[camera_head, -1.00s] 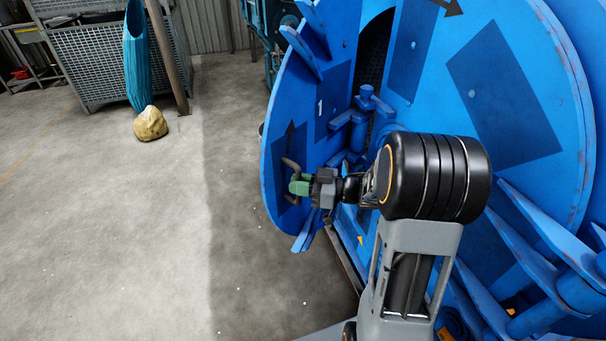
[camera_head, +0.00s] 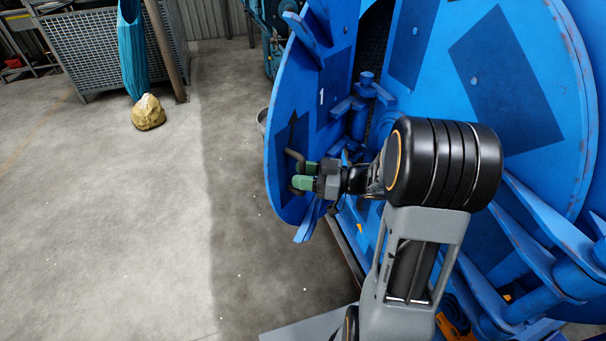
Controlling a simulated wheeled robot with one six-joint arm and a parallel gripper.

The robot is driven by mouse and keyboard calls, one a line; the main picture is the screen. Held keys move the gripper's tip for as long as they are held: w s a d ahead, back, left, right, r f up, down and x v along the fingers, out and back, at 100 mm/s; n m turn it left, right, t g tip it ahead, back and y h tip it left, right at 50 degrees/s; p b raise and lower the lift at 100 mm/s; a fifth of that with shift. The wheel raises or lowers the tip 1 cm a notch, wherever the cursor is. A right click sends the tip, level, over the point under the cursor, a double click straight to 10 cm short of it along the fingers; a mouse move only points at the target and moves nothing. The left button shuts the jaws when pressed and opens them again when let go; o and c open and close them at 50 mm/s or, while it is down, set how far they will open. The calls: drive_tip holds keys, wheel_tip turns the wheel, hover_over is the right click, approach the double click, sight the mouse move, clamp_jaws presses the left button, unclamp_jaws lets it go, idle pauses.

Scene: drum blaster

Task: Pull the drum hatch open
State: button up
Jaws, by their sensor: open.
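The drum hatch (camera_head: 309,135) is a blue plate marked "1", standing swung out at an angle from the big blue drum (camera_head: 545,60). A dark opening shows between the hatch and the drum face. A dark curved handle (camera_head: 294,156) sits on the hatch's lower left part. My gripper (camera_head: 305,176), with green fingertips, is open at the handle, its fingers parted one above the other. Whether the fingertips touch the handle I cannot tell. A blue hinge post (camera_head: 365,95) stands between hatch and drum.
Clear concrete floor (camera_head: 120,230) lies to the left of the hatch. Blue fins (camera_head: 545,215) jut from the drum at right.

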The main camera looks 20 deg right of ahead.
drive_tip(key=p+v, duration=0.1)
drive_tip(key=v, duration=1.1)
idle(0.5)
drive_tip(key=w+d+r+m+t+h+p, duration=0.1)
drive_tip(key=w+r+m+t+h+p, duration=0.3)
drive_tip(key=r+h, duration=0.4)
drive_tip(key=w+d+r+m+t+h+p, duration=0.1)
drive_tip(key=w+r+m+h+p, duration=0.2)
drive_tip(key=w+r+h+p, duration=0.4)
drive_tip(key=s+a+r+m+g+p, duration=0.2)
drive_tip(key=s+a+g+p, duration=0.2)
drive_tip(key=s, duration=0.5)
drive_tip(key=s+a+r+m+g+p, duration=0.3)
drive_tip(key=s+a+g+p, duration=0.1)
drive_tip(key=s+a, duration=0.4)
drive_tip(key=shift+s+g+h+p, duration=0.3)
drive_tip(key=shift+s+g+p, duration=0.1)
drive_tip(key=shift+s+g, duration=0.6)
